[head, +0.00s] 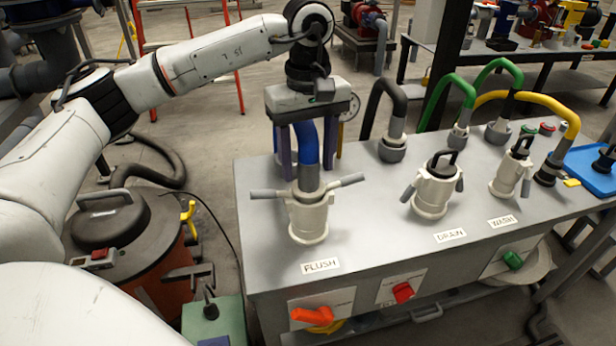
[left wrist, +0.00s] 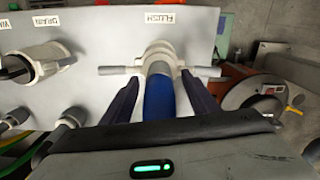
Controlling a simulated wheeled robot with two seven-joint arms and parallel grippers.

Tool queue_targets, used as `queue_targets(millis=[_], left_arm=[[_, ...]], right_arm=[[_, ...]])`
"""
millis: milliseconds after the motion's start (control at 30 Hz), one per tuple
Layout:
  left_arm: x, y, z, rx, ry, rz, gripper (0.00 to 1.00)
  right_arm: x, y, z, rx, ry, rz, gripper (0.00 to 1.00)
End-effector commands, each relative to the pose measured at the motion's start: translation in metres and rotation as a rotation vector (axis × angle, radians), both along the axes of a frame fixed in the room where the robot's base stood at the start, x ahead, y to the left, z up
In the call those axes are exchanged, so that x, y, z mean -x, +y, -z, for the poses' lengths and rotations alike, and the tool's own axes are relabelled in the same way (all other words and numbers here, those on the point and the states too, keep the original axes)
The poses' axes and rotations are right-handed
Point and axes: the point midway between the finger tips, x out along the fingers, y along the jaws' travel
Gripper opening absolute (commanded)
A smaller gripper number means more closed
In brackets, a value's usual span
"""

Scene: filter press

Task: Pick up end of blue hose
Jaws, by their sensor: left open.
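The blue hose (head: 306,145) stands upright with its grey end in the white coupling (head: 309,213) above the FLUSH label (head: 320,266). The coupling's two grey lever arms stick out to the sides. My left gripper (head: 307,165) points down over the hose, with one dark finger on each side. In the left wrist view, the blue hose (left wrist: 160,97) runs between the two open fingers (left wrist: 160,92), with gaps on both sides. The upper part of the hose is hidden behind the gripper body. My right gripper is not in view.
The grey bench (head: 375,235) also carries the DRAIN coupling (head: 436,185) and the WASH coupling (head: 511,167). Black, green and yellow hoses (head: 530,97) arch behind them. A blue tray (head: 592,165) lies at the right. An orange drum vacuum (head: 155,265) stands left of the bench.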

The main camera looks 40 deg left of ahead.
Motion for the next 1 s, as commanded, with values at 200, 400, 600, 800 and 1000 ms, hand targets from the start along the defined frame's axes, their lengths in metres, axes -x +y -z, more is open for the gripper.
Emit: queue_targets(millis=[200, 400, 600, 800, 1000], left_arm=[[0.0, 0.0, 0.007, 0.001, -0.001, -0.001, 0.54], [0.0, 0.0, 0.006, 0.001, -0.001, -0.001, 0.37], [0.0, 0.0, 0.006, 0.001, 0.0, -0.001, 0.04], [0.0, 0.0, 0.005, 0.002, -0.003, -0.001, 0.01], [-0.001, -0.001, -0.013, 0.003, -0.006, -0.001, 0.01]], right_arm=[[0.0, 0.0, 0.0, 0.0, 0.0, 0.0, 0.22], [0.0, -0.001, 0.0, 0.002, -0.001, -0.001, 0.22], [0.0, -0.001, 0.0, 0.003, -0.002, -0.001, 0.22], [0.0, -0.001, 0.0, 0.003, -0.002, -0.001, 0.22], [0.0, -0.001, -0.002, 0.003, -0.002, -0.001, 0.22]])
